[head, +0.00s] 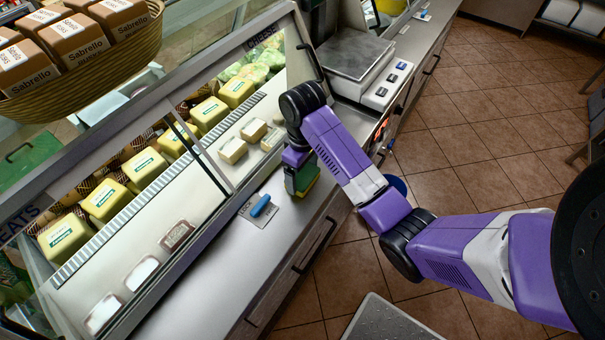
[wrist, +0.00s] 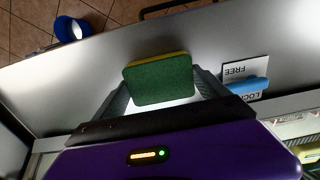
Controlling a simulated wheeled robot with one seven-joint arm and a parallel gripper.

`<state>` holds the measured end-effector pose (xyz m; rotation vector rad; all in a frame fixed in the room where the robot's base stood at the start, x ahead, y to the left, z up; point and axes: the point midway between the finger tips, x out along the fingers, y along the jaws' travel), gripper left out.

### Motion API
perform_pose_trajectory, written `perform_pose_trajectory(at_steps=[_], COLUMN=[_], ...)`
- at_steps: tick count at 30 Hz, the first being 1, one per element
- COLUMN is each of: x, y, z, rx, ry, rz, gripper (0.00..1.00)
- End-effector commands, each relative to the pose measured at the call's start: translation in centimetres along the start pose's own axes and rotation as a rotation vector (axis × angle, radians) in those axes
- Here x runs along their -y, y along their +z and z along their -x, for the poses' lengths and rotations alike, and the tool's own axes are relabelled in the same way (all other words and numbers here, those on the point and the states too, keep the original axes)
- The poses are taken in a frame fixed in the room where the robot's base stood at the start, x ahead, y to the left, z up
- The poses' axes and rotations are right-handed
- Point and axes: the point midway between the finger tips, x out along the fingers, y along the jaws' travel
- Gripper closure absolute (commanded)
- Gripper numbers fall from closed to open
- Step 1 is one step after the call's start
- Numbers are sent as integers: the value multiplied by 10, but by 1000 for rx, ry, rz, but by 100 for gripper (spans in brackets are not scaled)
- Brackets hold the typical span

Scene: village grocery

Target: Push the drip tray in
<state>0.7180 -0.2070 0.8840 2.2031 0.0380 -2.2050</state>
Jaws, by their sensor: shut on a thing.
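My gripper (head: 296,166) is above the steel counter in front of the cheese case. It is shut on a green and yellow sponge (head: 304,180). The wrist view shows the sponge (wrist: 160,80) between the two grey fingers, over the counter top; I cannot tell whether it touches the counter. A grey, flat, speckled tray-like panel (head: 392,320) shows low at the bottom edge of the head view, well apart from my gripper. It may be the drip tray, but its near part is cut off and I cannot tell.
A scale (head: 355,60) stands on the counter behind my arm. Cheese blocks (head: 145,168) fill the glass case. A blue round container (wrist: 70,29) stands on the floor. The tiled floor (head: 470,150) is largely clear.

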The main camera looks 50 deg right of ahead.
Motion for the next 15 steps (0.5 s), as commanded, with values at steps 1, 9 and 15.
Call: perform_pose_trajectory(at_steps=[1,9,15], x=[0,0,-2], y=[-1,0,-2], z=[5,42,62], rx=[-2,0,-5], ry=[1,0,4], rz=[0,0,-2], gripper=[58,58,58])
